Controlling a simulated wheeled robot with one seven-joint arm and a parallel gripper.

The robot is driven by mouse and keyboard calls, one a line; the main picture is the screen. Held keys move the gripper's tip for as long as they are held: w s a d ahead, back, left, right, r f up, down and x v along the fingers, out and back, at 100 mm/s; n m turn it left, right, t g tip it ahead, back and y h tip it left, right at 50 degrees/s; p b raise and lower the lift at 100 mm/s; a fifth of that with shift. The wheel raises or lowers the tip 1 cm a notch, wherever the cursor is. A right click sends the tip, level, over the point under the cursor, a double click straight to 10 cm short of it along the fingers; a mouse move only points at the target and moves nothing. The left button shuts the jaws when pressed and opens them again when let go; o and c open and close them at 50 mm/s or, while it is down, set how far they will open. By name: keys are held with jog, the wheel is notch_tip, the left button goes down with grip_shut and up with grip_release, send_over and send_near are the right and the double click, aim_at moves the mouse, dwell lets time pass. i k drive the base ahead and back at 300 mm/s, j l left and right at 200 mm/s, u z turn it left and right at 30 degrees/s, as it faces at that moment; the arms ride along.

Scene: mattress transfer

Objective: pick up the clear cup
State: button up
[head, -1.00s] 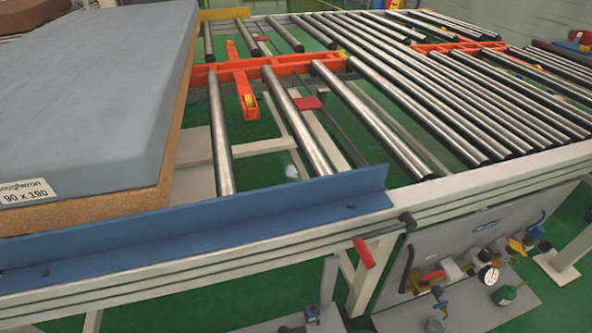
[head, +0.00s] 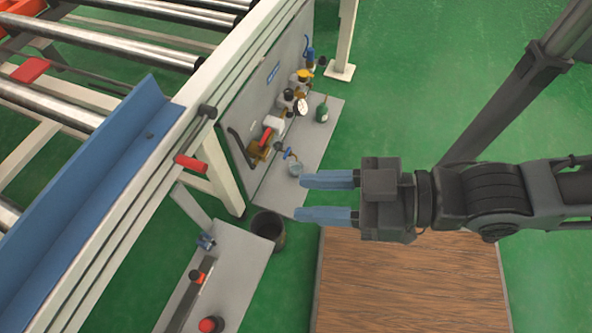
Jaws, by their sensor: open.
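A small clear, bluish cup (head: 296,169) appears to stand on the grey shelf below the valve panel, left of my upper fingertip; it is tiny in the picture. My gripper (head: 299,197) reaches in from the right with its two blue fingers pointing left. The fingers are apart with nothing between them. The gripper shows above the gap between the shelf and a wooden board, and I cannot tell its height over them. No contact with the cup shows.
A valve panel (head: 262,110) with a gauge and pipes stands under the conveyor frame (head: 180,150). A dark bucket (head: 267,229) is below the shelf's near end. A brown wooden board (head: 410,285) lies under my arm.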

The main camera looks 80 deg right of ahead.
aim_at(296, 169)
jog(key=k+l, duration=0.3)
jog(key=k, duration=0.15)
jog(key=k+l, duration=0.3)
jog(key=k, duration=0.15)
jog(key=k+l, duration=0.3)
jog(key=k, duration=0.15)
jog(key=i+l+u, duration=0.15)
jog(key=l, duration=0.2)
jog(key=i+l+u, duration=0.1)
jog(key=l, duration=0.3)
jog(key=i+l+u, duration=0.15)
jog(key=i+l, duration=0.15)
jog(key=i+l+u, duration=0.15)
jog(key=l, duration=0.35)
jog(key=i+l+u, duration=0.1)
jog(key=l, duration=0.3)
